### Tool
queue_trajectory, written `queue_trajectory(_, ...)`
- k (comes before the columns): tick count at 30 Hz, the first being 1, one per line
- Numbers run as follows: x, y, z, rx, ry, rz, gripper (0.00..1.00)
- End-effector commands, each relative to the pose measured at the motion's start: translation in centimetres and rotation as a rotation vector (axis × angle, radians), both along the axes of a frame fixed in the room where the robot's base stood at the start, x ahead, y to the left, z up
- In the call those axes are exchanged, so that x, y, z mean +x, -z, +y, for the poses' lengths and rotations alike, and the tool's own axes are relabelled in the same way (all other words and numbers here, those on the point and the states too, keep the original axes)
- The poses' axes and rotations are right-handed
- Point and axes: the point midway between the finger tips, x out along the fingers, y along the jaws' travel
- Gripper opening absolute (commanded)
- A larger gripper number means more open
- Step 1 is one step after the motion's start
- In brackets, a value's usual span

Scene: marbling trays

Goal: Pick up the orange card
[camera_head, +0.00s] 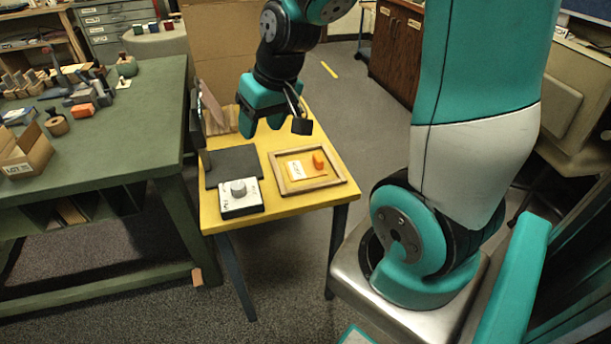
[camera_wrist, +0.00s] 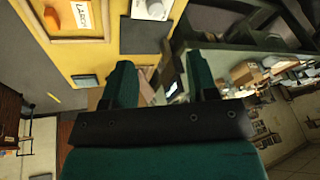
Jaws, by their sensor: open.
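My gripper (camera_head: 262,123) hangs open and empty above the far part of the small yellow table (camera_head: 238,216). Its two teal fingers also show apart in the wrist view (camera_wrist: 160,64). A shallow wooden tray (camera_head: 336,182) lies on the table, to the right of and nearer than my gripper. A small orange piece (camera_head: 318,160) lies in it beside a lettered white card (camera_head: 295,170). The orange piece also shows at the wrist view's upper left (camera_wrist: 52,18). A flat salmon-orange piece (camera_head: 197,277) is low by the green bench's leg. I cannot tell which is the orange card.
A white box with a grey knob (camera_head: 240,198) and a dark mat (camera_head: 232,166) occupy the table's left side. A green bench (camera_head: 110,145) with tools and a cardboard box (camera_head: 25,155) stands left. Open floor (camera_head: 345,95) lies behind on the right.

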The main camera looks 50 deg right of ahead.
Motion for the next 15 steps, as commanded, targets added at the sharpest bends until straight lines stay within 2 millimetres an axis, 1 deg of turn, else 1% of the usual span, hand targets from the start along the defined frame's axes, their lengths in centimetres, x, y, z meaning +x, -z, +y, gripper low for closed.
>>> queue_trajectory(1,0.6,3.2,-4.4,-0.029,0.119,-0.002,0.53)
queue_trajectory(2,0.7,4.2,-6.7,-0.048,0.177,-0.007,0.53)
queue_trajectory(3,0.6,5.5,-9.5,-0.073,0.246,-0.013,0.53)
queue_trajectory(6,-0.2,7.9,-15.0,-0.128,0.377,-0.019,0.53)
queue_trajectory(9,-1.0,9.2,-18.1,-0.163,0.448,-0.02,0.53)
queue_trajectory(12,-1.2,10.4,-19.4,-0.177,0.474,-0.019,0.53)
queue_trajectory(15,-0.6,12.1,-19.8,-0.178,0.474,-0.017,0.53)
